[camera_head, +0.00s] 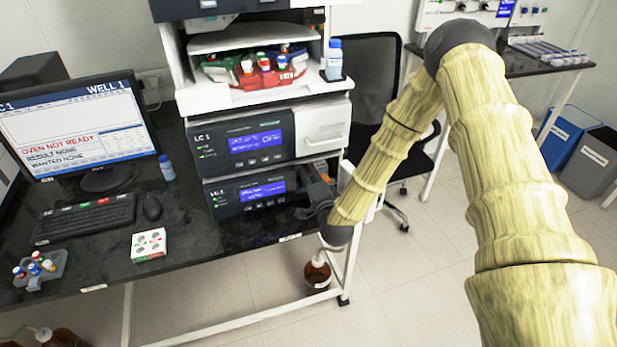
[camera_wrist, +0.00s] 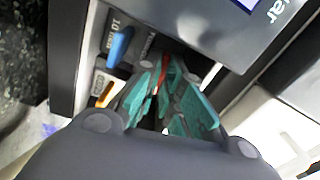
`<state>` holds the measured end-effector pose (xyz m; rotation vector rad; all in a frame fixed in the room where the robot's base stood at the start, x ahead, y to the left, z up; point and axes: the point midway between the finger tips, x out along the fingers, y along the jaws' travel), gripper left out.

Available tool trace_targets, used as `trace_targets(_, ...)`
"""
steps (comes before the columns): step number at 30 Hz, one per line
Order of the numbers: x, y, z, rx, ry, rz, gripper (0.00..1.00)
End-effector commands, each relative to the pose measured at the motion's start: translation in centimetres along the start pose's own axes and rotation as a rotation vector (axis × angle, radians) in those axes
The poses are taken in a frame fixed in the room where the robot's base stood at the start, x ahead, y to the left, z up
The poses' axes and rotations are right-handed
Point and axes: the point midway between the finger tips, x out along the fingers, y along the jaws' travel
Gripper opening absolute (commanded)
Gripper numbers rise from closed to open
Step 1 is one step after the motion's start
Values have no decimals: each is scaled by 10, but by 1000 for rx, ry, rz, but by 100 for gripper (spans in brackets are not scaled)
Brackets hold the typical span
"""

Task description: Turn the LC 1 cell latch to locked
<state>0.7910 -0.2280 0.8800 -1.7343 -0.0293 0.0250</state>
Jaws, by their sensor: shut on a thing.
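The LC 1 stack (camera_head: 240,140) stands on the black bench, with blue displays on its two lower modules. My gripper (camera_head: 316,196) is at the right end of the lowest module, by its open cell bay. In the wrist view my gripper's teal fingers (camera_wrist: 166,92) are closed around a thin red-orange part (camera_wrist: 163,75), which looks like the cell latch. The fingers hide most of it, and I cannot read its position. A blue lever (camera_wrist: 120,45) and a yellow-orange lever (camera_wrist: 105,94) sit beside the fingers on labelled panels.
A monitor (camera_head: 80,125) reads "OVEN NOT READY". A keyboard (camera_head: 85,218), a mouse (camera_head: 152,206) and a small white box (camera_head: 149,244) lie on the bench. A brown bottle (camera_head: 317,275) hangs or stands low under my gripper. A chair (camera_head: 370,80) stands behind.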

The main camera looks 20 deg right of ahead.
Motion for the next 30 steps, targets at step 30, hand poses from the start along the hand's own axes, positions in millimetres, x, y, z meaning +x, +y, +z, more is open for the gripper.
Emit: trace_targets(30,-1,4,1,-955,-3,1,0)
